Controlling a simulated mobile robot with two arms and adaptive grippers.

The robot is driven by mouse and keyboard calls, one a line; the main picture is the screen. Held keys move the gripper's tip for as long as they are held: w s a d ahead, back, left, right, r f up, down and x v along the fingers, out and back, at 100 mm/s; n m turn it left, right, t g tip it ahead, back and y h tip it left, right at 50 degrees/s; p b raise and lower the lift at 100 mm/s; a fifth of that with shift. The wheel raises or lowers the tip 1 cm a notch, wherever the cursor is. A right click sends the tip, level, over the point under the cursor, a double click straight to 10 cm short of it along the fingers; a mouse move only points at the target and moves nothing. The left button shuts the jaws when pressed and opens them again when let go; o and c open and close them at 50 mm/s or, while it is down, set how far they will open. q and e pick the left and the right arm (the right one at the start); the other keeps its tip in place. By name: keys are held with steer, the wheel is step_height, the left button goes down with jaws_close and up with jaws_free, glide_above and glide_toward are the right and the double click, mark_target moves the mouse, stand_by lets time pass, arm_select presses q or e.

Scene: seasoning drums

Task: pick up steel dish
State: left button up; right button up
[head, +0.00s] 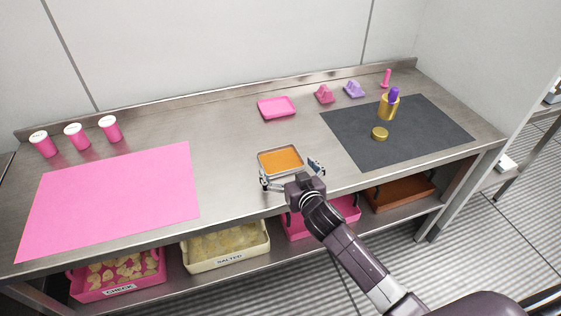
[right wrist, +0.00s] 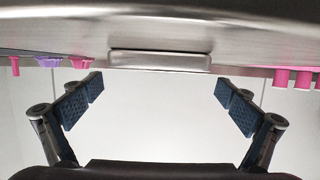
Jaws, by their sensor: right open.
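The steel dish (head: 261,164) is a small rectangular tray with an orange fill, lying flat near the front middle of the steel table. In the right wrist view a short steel edge, seemingly the dish's side (right wrist: 160,60), lies centred ahead of the fingers. My right gripper (head: 291,174) is open at the dish's near side, one finger by its left front corner and one by its right. It also shows open and empty in the right wrist view (right wrist: 156,98). Whether the fingers touch the dish I cannot tell. My left gripper is not in view.
A pink tray (head: 277,108) stands behind the dish, with pink (head: 324,95) and purple (head: 354,89) items to its right. A dark mat (head: 430,135) bears a gold jar (head: 386,109) and gold lid (head: 380,134). A pink mat (head: 115,195) lies left. Bins (head: 226,247) fill the lower shelf.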

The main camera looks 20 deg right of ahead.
mark_target(282, 165)
steer(key=shift+x, duration=2.3)
steer(key=shift+s+d+f, duration=0.1)
steer(key=shift+f, duration=0.05)
steer(key=c, duration=0.9)
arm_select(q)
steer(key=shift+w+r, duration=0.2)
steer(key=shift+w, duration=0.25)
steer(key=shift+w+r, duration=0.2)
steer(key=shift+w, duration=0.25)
arm_select(e)
steer(key=shift+c, duration=1)
